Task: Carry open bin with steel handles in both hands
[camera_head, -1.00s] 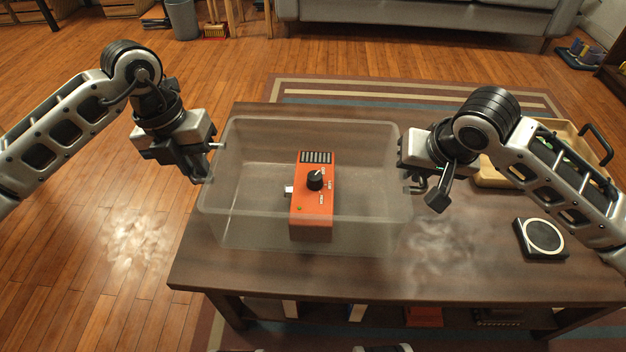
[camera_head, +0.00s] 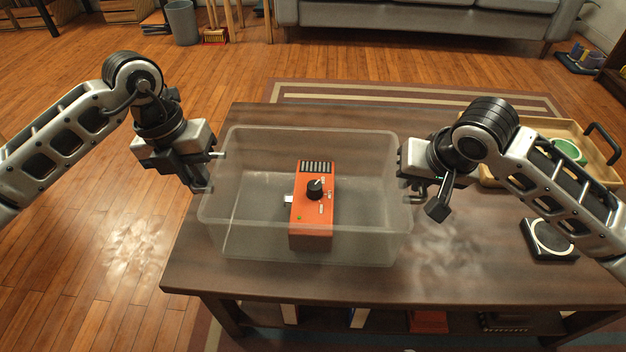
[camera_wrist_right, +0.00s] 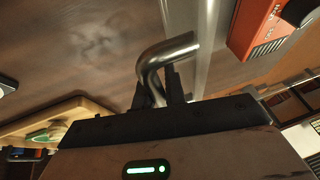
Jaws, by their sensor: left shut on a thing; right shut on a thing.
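The open bin (camera_head: 258,246) is clear, frosted plastic and sits level over the dark wooden table. An orange box with a black knob (camera_head: 313,212) lies inside it. My left gripper (camera_head: 207,171) is shut at the bin's left end, where a bit of steel handle shows. My right gripper (camera_head: 411,186) is shut at the right end. In the right wrist view its fingers (camera_wrist_right: 166,84) close on a bent steel handle (camera_wrist_right: 168,47). I cannot tell whether the bin's underside touches the table.
On the table (camera_head: 330,283), a tan tray (camera_head: 593,168) with a green round thing (camera_head: 568,151) stands at the right, partly behind my right arm. A black pad with a pale ring (camera_head: 549,239) lies at the right front. A grey sofa (camera_head: 420,28) stands beyond the rug.

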